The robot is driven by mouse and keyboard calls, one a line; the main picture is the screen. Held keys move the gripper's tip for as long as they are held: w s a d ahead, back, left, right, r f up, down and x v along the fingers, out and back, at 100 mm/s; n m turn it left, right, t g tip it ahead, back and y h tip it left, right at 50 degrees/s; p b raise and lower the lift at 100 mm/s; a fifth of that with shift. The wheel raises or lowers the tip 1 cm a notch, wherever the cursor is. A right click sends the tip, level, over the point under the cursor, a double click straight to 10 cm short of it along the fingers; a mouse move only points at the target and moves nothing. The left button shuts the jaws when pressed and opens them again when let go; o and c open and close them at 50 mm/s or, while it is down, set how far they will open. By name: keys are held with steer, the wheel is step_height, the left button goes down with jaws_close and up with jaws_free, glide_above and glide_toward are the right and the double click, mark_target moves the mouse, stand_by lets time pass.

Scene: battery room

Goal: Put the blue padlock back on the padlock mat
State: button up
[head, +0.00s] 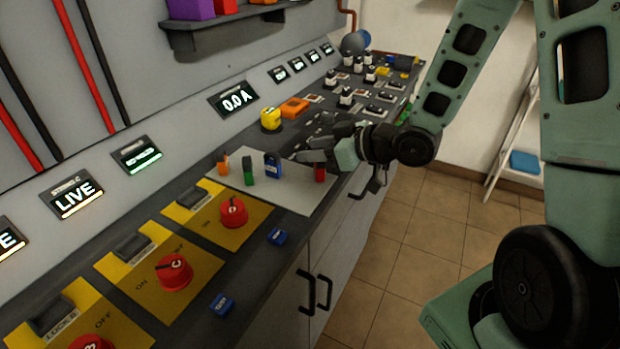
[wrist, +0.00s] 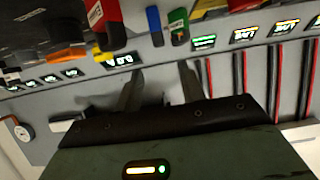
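The blue padlock (head: 272,165) stands upright on the pale padlock mat (head: 290,204), between a green padlock (head: 249,171) and a red one (head: 320,173). An orange padlock (head: 223,164) is at the mat's left. My gripper (head: 308,145) is over the far right part of the mat, to the right of the blue padlock and apart from it. The wrist view shows its two fingers spread with nothing between them. The blue padlock also shows at the top of the wrist view (wrist: 154,26), beyond the fingertips.
Red rotary switches (head: 233,211) on yellow plates line the bench left of the mat. A yellow item (head: 271,119) and an orange item (head: 294,107) sit behind the mat. The mat's front part is clear.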

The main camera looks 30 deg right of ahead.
steer(key=s+a+r+g+h, duration=0.1)
steer(key=s+a+g+h, duration=0.2)
steer(key=s, duration=1)
steer(key=s+a+r+g+h, duration=0.1)
steer(key=s+a+g+h, duration=0.3)
steer(key=s, duration=0.9)
steer(key=a+g, duration=0.3)
steer(key=a, duration=0.2)
steer(key=shift+s+r+g, duration=0.3)
steer(key=shift+s+g, duration=0.05)
steer(key=shift+g, duration=0.05)
steer(key=shift+d+r+p, duration=0.1)
steer(key=shift+r+p, duration=0.75)
